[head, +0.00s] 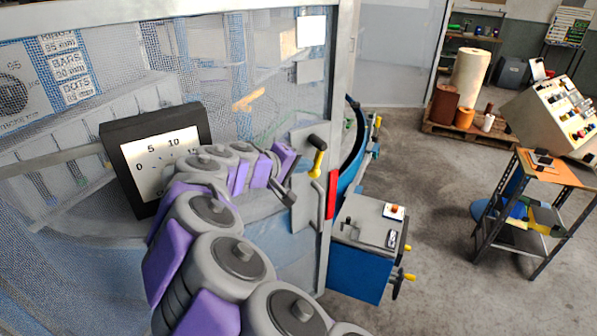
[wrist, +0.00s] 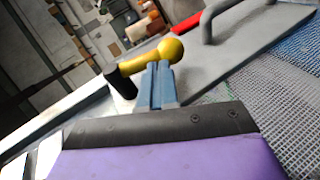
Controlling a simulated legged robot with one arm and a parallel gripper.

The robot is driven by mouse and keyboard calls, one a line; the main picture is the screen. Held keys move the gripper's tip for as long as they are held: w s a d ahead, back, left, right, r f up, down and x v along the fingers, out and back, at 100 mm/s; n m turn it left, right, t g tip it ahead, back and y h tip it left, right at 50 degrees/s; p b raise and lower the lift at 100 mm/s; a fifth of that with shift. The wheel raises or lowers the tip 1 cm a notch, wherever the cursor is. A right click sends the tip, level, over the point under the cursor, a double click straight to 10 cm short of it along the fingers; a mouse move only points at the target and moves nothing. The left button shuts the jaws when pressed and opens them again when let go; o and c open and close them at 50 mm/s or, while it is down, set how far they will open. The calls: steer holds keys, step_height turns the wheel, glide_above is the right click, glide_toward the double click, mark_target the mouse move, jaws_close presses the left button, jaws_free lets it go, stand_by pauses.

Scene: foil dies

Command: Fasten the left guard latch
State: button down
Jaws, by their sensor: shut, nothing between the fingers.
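In the head view my gripper (head: 290,196) is left of the latch.
A grey bar handle (head: 318,198) and a red block (head: 331,194) are just below and right of the latch. A dial gauge (head: 160,158) stands left of my arm. A blue cabinet (head: 358,270) stands to the right; open floor lies beyond it.

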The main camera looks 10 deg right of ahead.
steer(key=shift+w+d+f+h+b, duration=0.1)
steer(key=shift+d+f+h+b, duration=0.2)
steer(key=shift+f+b, duration=0.2)
steer(key=shift+d, duration=0.15)
steer(key=shift+r, duration=0.1)
stand_by(0.3)
